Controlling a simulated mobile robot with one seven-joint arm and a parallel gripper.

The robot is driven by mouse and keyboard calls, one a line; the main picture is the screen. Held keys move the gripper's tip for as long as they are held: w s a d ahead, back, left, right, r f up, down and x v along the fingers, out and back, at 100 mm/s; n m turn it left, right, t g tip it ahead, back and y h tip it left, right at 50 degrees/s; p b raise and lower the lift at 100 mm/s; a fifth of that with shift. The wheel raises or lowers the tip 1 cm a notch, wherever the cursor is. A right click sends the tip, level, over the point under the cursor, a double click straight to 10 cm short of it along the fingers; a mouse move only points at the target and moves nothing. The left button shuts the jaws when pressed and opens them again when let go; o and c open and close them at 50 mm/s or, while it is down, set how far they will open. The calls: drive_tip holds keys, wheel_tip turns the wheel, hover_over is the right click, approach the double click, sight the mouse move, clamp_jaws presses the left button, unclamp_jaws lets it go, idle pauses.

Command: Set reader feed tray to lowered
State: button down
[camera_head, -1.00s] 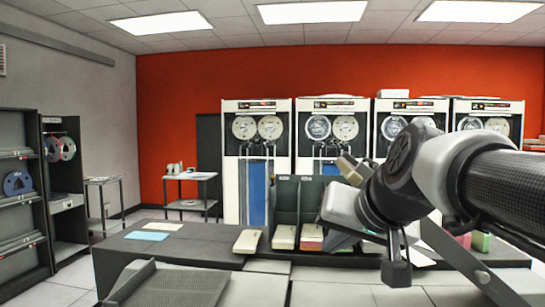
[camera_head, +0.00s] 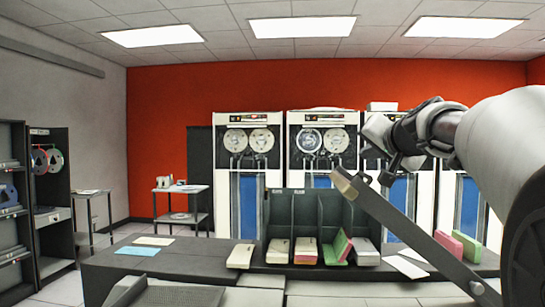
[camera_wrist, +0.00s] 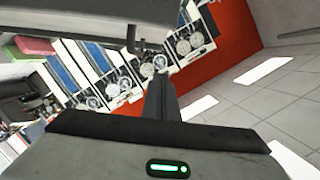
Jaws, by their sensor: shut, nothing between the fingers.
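A long dark slanted bar (camera_head: 425,235) with a beige end block (camera_head: 345,184) rises from the lower right of the head view to the middle. It may be the reader feed tray seen edge-on, standing raised and tilted; I cannot tell for certain. My gripper (camera_head: 388,176) hangs close to its upper end in the head view, and I cannot tell whether they touch. In the wrist view my gripper (camera_wrist: 161,76) shows as a narrow dark post with shut, empty fingers. A grey panel (camera_wrist: 95,22) crosses the top of that view, close to the camera.
A dark rack (camera_head: 320,212) stands on the counter behind, with several card stacks (camera_head: 305,250) at its foot. Pink and green blocks (camera_head: 466,246) lie to the right. A dark shallow tray (camera_head: 180,297) sits at bottom left. Tape cabinets (camera_head: 247,180) line the red wall.

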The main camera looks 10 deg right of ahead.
drive_tip(key=w, duration=0.2)
drive_tip(key=w+f+p, duration=0.1)
drive_tip(key=w, duration=0.4)
drive_tip(key=shift+w+d+f, duration=0.1)
drive_tip(key=shift+w+f, duration=0.1)
drive_tip(key=shift+f, duration=0.05)
drive_tip(key=shift+w+a+f, duration=0.2)
drive_tip(key=shift+a+f, duration=0.15)
drive_tip(key=shift+f, duration=0.2)
drive_tip(key=shift+w+a+f, duration=0.15)
drive_tip(key=shift+a+f, duration=0.2)
drive_tip(key=shift+f, duration=0.2)
drive_tip(key=shift+a+f+b, duration=0.4)
drive_tip(key=shift+a+f, duration=0.15)
